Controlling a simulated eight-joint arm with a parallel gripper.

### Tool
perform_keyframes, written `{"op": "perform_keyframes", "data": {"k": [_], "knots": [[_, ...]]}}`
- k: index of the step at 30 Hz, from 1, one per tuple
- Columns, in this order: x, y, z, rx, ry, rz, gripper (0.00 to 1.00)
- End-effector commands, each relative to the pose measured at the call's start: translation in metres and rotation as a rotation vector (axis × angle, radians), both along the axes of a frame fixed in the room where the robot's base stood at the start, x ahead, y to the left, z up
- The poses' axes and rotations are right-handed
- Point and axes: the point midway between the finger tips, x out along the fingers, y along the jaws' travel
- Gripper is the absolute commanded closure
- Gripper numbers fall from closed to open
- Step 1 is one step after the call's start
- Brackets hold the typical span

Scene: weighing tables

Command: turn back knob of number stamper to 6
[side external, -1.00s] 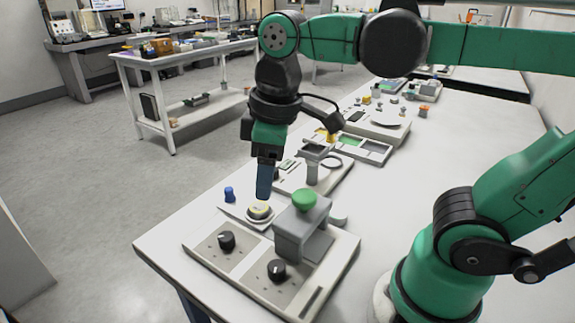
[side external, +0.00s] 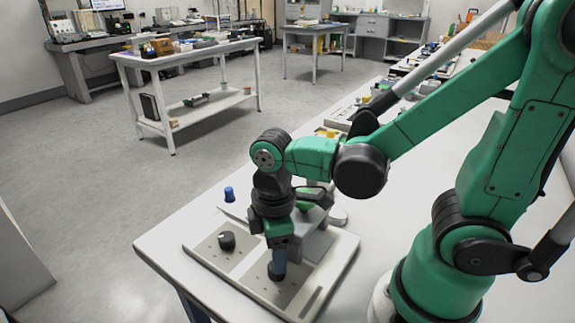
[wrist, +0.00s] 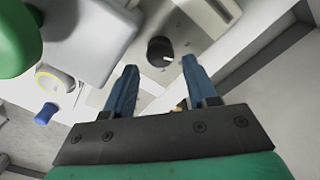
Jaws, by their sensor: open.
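The number stamper is a pale flat base (side external: 235,262) with a grey press block, which carries a green button (wrist: 12,35). One black knob (side external: 227,240) stands uncovered on the base's left part. The other black knob (wrist: 160,50) has a white mark pointing to the right in the wrist view. My gripper (side external: 278,270) is lowered over this second knob, its blue fingers hiding most of it from the side. In the wrist view my gripper (wrist: 159,66) is open, fingertips apart on either side of the knob. Whether they touch it, I cannot tell.
A blue peg (side external: 229,193) stands beyond the stamper and also shows in the wrist view (wrist: 45,113). A round yellow-rimmed part (wrist: 52,80) is close by. The press block rises beside my gripper. The white table (side external: 180,232) is clear at its left edge.

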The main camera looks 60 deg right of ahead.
Motion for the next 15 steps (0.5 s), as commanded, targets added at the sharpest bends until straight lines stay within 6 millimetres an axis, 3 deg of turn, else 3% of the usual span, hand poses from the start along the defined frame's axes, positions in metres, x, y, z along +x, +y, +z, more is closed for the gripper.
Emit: {"op": "perform_keyframes", "data": {"k": [7, 15], "knots": [[0.001, 0.0, -0.023, 0.0, 0.0, 0.0, 0.48], [0.0, 0.0, -0.033, 0.0, 0.0, 0.0, 0.48]]}}
